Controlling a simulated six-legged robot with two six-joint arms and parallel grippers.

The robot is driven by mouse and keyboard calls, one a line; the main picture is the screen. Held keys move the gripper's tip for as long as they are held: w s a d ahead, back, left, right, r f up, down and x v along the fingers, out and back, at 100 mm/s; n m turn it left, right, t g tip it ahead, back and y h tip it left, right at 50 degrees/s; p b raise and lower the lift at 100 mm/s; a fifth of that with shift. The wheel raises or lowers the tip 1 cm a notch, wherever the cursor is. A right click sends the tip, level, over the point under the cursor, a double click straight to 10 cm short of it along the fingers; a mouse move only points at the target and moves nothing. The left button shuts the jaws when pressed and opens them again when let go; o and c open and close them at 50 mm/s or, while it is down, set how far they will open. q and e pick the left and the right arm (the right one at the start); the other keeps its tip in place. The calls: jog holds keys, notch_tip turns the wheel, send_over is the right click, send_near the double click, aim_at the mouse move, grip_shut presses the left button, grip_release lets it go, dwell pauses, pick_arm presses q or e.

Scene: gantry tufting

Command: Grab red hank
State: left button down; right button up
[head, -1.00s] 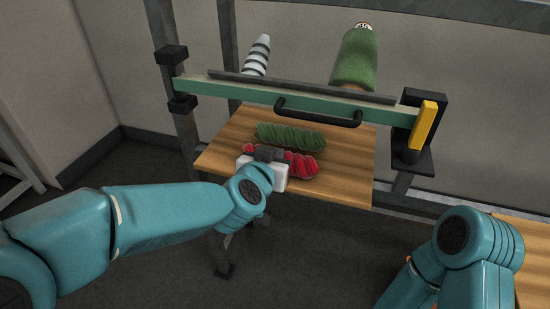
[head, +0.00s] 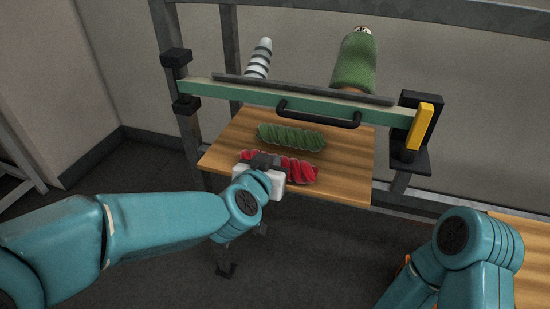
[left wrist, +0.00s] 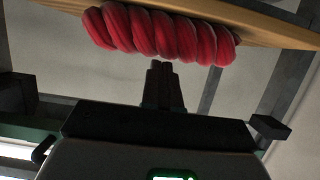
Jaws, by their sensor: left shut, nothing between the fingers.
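The red hank (head: 304,172) is a twisted bundle lying near the front edge of the wooden board (head: 345,182), partly hidden by my left gripper (head: 264,161). In the left wrist view the red hank (left wrist: 160,34) spans the top of the picture, beside a strip of wood. My left gripper (left wrist: 160,72) is shut and empty there, its dark fingertips pointing at the middle of the hank with a small visible gap. My right arm shows at lower right in the head view, but its gripper is out of sight.
A green hank (head: 290,137) lies behind the red one. A green crossbar (head: 240,97) with a black handle (head: 318,114) spans above the board. A striped cone (head: 259,58) and a green cone (head: 355,62) stand behind it. A yellow lever (head: 421,124) is at right.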

pick_arm(q)
jog(key=s+a+p, duration=0.1)
jog(key=s+a, duration=0.2)
jog(key=s, duration=0.8)
jog(key=shift+s+a+r, duration=0.25)
jog(key=shift+a+r, duration=0.1)
jog(key=shift+r, duration=0.1)
pick_arm(e)
jog(key=shift+s+d+r, duration=0.15)
jog(key=shift+d+r, duration=0.05)
jog(key=shift+r, duration=0.25)
jog(key=shift+s+d+r, duration=0.15)
jog(key=shift+r, duration=0.25)
jog(key=shift+o, duration=0.3)
